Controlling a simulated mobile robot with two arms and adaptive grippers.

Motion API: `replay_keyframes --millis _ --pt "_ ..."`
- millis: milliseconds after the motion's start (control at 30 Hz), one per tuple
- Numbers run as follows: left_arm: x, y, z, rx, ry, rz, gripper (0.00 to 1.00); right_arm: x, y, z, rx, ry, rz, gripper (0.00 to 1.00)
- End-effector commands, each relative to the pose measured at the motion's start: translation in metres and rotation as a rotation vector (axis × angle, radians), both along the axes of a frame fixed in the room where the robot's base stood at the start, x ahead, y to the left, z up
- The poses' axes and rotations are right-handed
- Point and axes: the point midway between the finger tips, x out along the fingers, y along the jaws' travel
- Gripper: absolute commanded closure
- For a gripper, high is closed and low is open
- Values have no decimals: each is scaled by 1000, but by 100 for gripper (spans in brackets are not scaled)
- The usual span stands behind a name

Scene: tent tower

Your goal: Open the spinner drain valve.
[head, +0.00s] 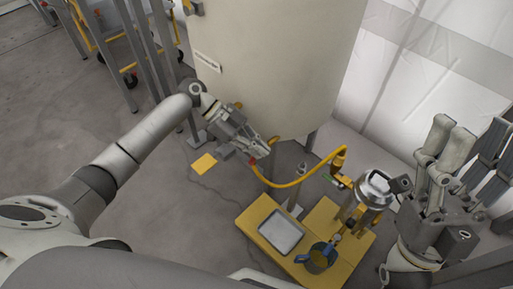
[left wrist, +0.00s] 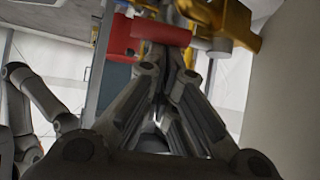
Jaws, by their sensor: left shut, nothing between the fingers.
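My left gripper (head: 264,150) is shut and empty beside the lower edge of a large cream tank (head: 285,70). In the left wrist view the closed fingertips (left wrist: 166,62) are close to a red handle-like part (left wrist: 135,32) with a brass-coloured fitting (left wrist: 235,22) to its right. Whether they touch it I cannot tell. A small red part (head: 252,162) also shows by the fingertips in the head view. A silver metal vessel (head: 375,187), perhaps the spinner, stands at the right. My right gripper (head: 468,130) is open, with its fingers pointing up.
A yellow hose (head: 295,183) curves from near my left gripper toward the metal vessel. A yellow platform (head: 252,217) holds a pale tray (head: 281,232) and a blue-handled pot (head: 318,260). Grey posts (head: 130,45) stand at the left.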

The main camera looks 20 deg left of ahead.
Motion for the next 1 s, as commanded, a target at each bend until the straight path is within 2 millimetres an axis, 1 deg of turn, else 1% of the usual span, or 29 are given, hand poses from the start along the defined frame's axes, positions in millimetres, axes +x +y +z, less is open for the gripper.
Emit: replay_keyframes --millis 33,167,233,500,700,833,1000 --pt "7 -1 5 -6 -22 10 100 0 0 0 0 1 0 47" --pt "8 1 7 -6 -24 11 100 1 1 -2 3 9 2 47" --pt "8 6 10 -5 -25 11 100 1 1 -2 1 9 2 47" --pt "8 41 34 0 -23 15 100 1 0 -1 0 6 0 47" --pt "5 60 47 0 -13 9 100 1 0 -1 0 6 0 47" --pt "4 65 51 -1 -10 7 100 1 0 -1 -1 6 1 47" --pt "3 67 51 -1 -7 5 100 1 0 -1 -1 6 1 47"
